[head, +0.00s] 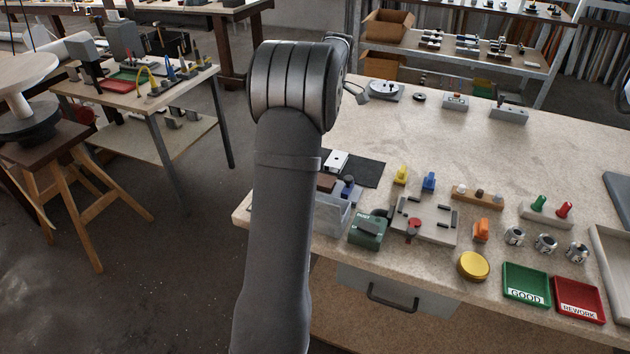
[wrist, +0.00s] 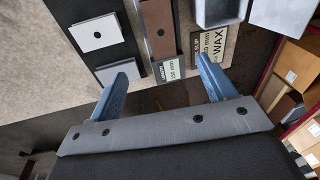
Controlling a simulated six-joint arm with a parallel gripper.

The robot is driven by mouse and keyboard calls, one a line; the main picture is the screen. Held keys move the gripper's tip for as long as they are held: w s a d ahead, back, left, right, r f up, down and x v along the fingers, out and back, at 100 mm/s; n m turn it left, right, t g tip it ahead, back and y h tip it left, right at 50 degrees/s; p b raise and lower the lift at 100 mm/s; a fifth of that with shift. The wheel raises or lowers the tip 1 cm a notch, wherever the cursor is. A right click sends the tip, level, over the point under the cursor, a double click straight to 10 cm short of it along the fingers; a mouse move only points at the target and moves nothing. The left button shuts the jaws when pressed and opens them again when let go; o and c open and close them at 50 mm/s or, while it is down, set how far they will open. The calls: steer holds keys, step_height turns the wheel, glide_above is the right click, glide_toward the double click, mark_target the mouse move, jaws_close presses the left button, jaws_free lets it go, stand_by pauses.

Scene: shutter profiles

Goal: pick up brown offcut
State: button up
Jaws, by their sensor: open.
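A brown offcut (wrist: 159,32) lies in the upper middle of the wrist view, a flat bar with a dark round hole, beside the black mat. It appears to lie along a grey strip or holder. A small brown part (head: 326,183) shows beside my arm in the head view, partly hidden. My gripper (wrist: 166,63) is open, its two blue fingers apart with nothing between them. The brown bar lies ahead of the gap, apart from both fingers. In the head view my arm hides the gripper.
A black mat (head: 368,174) holds a white block (head: 337,160); the wrist view shows two pale plates, one at the upper left (wrist: 95,33). Grey containers (wrist: 284,17) stand right of the offcut. A green device (head: 368,231) and a grey fixture (head: 433,225) crowd the bench front.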

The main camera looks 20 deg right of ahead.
steer(key=f, duration=0.4)
steer(key=a+f, duration=0.1)
steer(key=f, duration=0.4)
steer(key=a+f, duration=0.1)
steer(key=f, duration=0.4)
steer(key=shift+s+a+f, duration=0.2)
steer(key=shift+s+f, duration=0.05)
steer(key=shift+s, duration=0.05)
steer(key=shift+c, duration=0.3)
steer(key=c, duration=1.1)
steer(key=shift+r, duration=0.15)
step_height(320, 180, up, 4)
steer(key=shift+s+d+r, duration=0.1)
steer(key=s+d+r, duration=0.2)
steer(key=s, duration=0.1)
steer(key=s+d+r, duration=0.2)
steer(key=s, duration=0.1)
steer(key=s+d+r, duration=0.1)
steer(key=s+r, duration=0.1)
steer(key=s, duration=0.2)
steer(key=shift+d+r, duration=0.25)
steer(key=shift+d, duration=0.15)
steer(key=shift+c, duration=0.2)
